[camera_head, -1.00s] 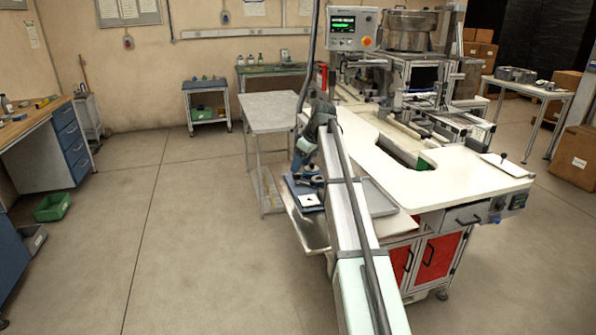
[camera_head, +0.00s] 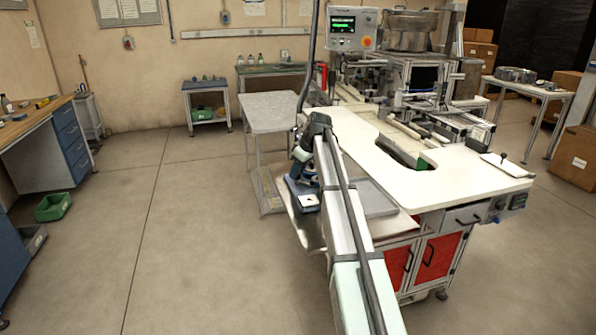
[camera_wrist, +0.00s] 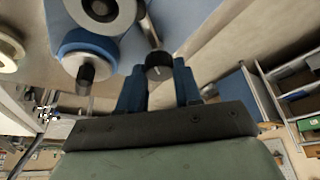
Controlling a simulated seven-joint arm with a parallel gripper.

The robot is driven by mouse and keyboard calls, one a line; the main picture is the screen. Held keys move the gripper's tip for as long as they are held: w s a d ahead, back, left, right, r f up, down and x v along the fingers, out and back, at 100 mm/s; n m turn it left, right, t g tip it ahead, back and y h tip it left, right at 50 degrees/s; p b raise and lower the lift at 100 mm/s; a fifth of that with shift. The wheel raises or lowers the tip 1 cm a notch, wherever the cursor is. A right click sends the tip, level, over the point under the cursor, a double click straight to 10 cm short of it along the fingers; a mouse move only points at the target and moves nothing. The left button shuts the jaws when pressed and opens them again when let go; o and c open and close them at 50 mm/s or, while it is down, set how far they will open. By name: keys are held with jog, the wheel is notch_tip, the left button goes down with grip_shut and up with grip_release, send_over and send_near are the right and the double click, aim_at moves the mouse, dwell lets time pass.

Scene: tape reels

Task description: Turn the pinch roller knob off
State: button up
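The pinch roller knob appears to be the small black round knob (camera_wrist: 158,66) with a white pointer line in the wrist view. My gripper (camera_wrist: 160,68) has its two blue fingers apart, one on each side of the knob. The fingertips are at or very near the knob's sides; I cannot tell whether they touch it. A blue roller or reel (camera_wrist: 85,48) and a silver-grey disc (camera_wrist: 100,10) lie to the left. In the head view the blue-grey device (camera_head: 304,197) is partly covered by my wrist, and the knob is hidden there.
A small black post (camera_wrist: 86,74) and a metal rod (camera_wrist: 149,27) stand close to the fingers. The white worktop (camera_head: 430,182) and a grey tray (camera_head: 374,199) are right of the device. Open floor lies to the left.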

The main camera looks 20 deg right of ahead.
jog(key=c, duration=0.5)
jog(key=shift+m, duration=0.4)
jog(key=m+h, duration=0.1)
jog(key=m, duration=0.3)
jog(key=shift+s+a+m+t+h, duration=0.1)
jog(key=shift+a+m+t+h, duration=0.1)
jog(key=shift+m+t+h, duration=0.2)
jog(key=m+h, duration=0.2)
jog(key=m, duration=0.3)
jog(key=shift+a, duration=0.1)
jog(key=shift+m, duration=0.4)
jog(key=o, duration=1)
